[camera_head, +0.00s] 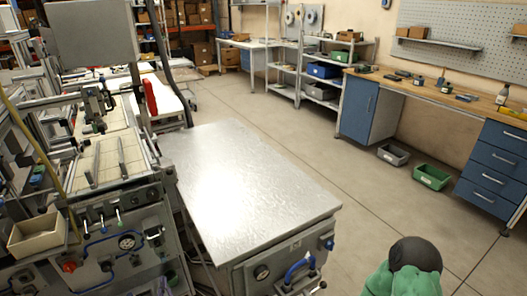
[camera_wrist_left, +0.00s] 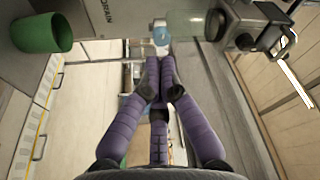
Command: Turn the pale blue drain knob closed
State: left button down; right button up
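In the left wrist view a small pale blue knob (camera_wrist_left: 161,36) is at the top centre, beside a clear greenish bowl (camera_wrist_left: 190,23). My left gripper (camera_wrist_left: 160,68) has purple jointed fingers, drawn together with their tips close to each other. The tips point at the knob and look a little short of it, with nothing seen between them. I cannot tell the exact depth between tips and knob. I cannot pick out the pale blue knob for certain in the head view.
In the wrist view a green cup (camera_wrist_left: 41,33) is at the upper left, and a dark round fitting (camera_wrist_left: 245,41) is right of the bowl. In the head view a bare metal-topped cabinet (camera_head: 245,180) stands by the machine. Open floor (camera_head: 300,130) lies beyond it.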

pick_arm(q)
jog(key=w+a+b, duration=0.1)
jog(key=w+a, duration=0.2)
jog(key=w, duration=0.3)
jog(key=shift+a, duration=0.35)
jog(key=shift+w+d, duration=0.15)
dwell(0.9)
jog(key=p+v, duration=0.2)
jog(key=v, duration=0.4)
jog(key=shift+d+r, duration=0.2)
jog(key=shift+d, duration=0.05)
dwell(0.4)
